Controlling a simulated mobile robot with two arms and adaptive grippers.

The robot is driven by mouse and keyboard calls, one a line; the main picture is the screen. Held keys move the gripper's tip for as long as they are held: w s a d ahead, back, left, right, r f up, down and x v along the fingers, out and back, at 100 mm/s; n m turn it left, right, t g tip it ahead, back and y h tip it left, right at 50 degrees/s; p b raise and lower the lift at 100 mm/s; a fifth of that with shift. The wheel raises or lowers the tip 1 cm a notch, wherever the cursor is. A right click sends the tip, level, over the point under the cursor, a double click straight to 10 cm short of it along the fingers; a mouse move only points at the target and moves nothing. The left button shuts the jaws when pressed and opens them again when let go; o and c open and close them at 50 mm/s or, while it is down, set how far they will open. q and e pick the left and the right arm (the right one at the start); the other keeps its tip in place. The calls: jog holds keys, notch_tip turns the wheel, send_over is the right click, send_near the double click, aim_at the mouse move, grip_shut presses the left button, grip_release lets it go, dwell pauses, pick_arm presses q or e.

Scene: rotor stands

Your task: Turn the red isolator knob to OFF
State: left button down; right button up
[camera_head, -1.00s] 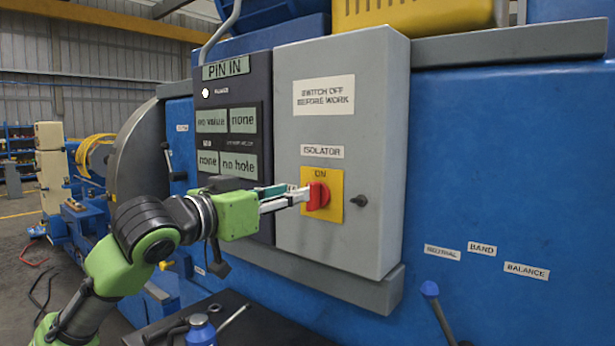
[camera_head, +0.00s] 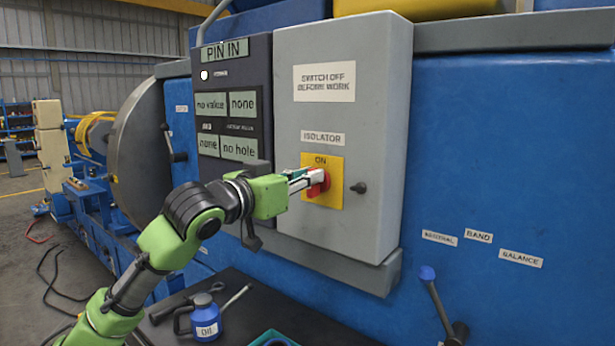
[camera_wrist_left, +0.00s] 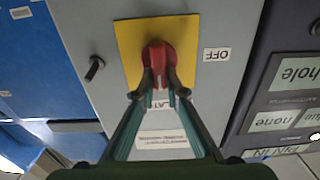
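The red isolator knob (camera_head: 321,186) sits on a yellow plate (camera_head: 334,194) marked ON at its top, on the grey isolator box (camera_head: 375,130). My left gripper (camera_head: 316,178) reaches it from the left. In the left wrist view, which is turned upside down, the fingertips (camera_wrist_left: 159,84) lie one on each side of the narrow part of the red knob (camera_wrist_left: 158,58) and appear shut on it. The OFF label (camera_wrist_left: 217,54) is beside the yellow plate there; in the head view the gripper hides it. The knob points towards ON. My right gripper is not in view.
A small black latch (camera_head: 358,188) stands out right of the plate. A dark display panel (camera_head: 233,110) is left of the box. A blue oil can (camera_head: 204,318) stands on a black bench below. A blue-topped lever (camera_head: 428,274) is at lower right.

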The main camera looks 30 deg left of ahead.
pick_arm(q)
jog(key=shift+a+n, duration=0.1)
jog(key=shift+n, duration=0.2)
jog(key=n+p, duration=0.3)
jog(key=n, duration=0.2)
jog(key=a+f+n+p, duration=0.1)
jog(key=n+p, duration=0.2)
jog(key=n, duration=0.3)
jog(key=n+p, duration=0.3)
jog(key=n, duration=0.3)
jog(key=shift+a+f, duration=0.3)
jog(key=shift+f, duration=0.1)
jog(key=shift+n, duration=0.3)
jog(key=c, duration=2)
grip_release()
jog(key=shift+w, duration=0.1)
jog(key=shift+c, duration=0.2)
jog(key=s+a, duration=0.1)
jog(key=s, duration=1.1)
